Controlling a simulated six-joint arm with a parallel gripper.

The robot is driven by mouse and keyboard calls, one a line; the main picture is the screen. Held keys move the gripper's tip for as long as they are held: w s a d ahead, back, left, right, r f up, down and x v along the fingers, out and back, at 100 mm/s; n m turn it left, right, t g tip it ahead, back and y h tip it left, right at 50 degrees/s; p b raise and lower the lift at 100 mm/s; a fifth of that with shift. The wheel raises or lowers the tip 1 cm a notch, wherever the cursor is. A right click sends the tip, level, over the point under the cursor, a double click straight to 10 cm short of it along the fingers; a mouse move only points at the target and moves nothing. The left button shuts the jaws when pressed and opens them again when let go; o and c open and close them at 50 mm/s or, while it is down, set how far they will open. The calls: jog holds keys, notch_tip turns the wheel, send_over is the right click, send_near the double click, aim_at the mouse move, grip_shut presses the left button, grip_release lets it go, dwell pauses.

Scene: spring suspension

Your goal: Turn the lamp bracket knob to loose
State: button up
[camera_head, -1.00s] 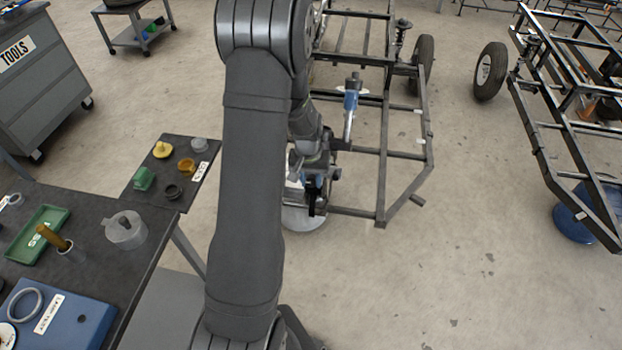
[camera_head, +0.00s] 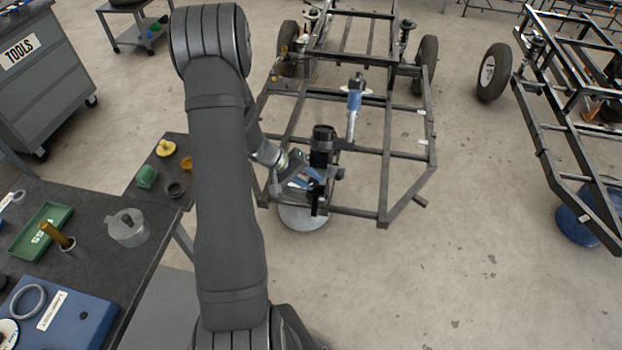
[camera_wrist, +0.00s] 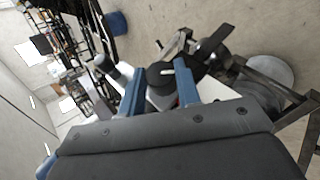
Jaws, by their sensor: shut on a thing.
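The knob (camera_wrist: 160,76) is a dark round disc with a short white mark on its upper right, seen in the wrist view. The two blue fingers of my gripper (camera_wrist: 162,90) stand on either side of it, shut on it. In the head view my gripper (camera_head: 307,176) reaches in from the left at the near end of the dark frame. Black bracket parts (camera_head: 322,150) stand around it there. The knob itself cannot be made out in the head view. The turn position of the knob cannot be read for certain.
A dark tube chassis (camera_head: 384,185) surrounds the work spot, with a blue upright part (camera_head: 354,95) behind. A round pale base (camera_head: 303,219) sits below. A bench (camera_head: 150,222) with parts is at left. Floor at right is open before a second frame (camera_head: 555,165).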

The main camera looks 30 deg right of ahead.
jog(key=n+h, duration=0.1)
jog(key=n+g+h, duration=0.1)
jog(key=h, duration=0.1)
jog(key=n+h, duration=0.1)
jog(key=h, duration=0.1)
jog(key=shift+a+f, duration=0.25)
jog(key=shift+f, duration=0.15)
jog(key=shift+s+f+n+h, duration=0.15)
jog(key=shift+n+h, duration=1.25)
jog(key=shift+h, duration=0.7)
jog(key=o, duration=1)
jog(key=shift+c, duration=0.2)
jog(key=shift+a, duration=0.15)
jog(key=v, duration=0.7)
jog(key=shift+a, duration=0.15)
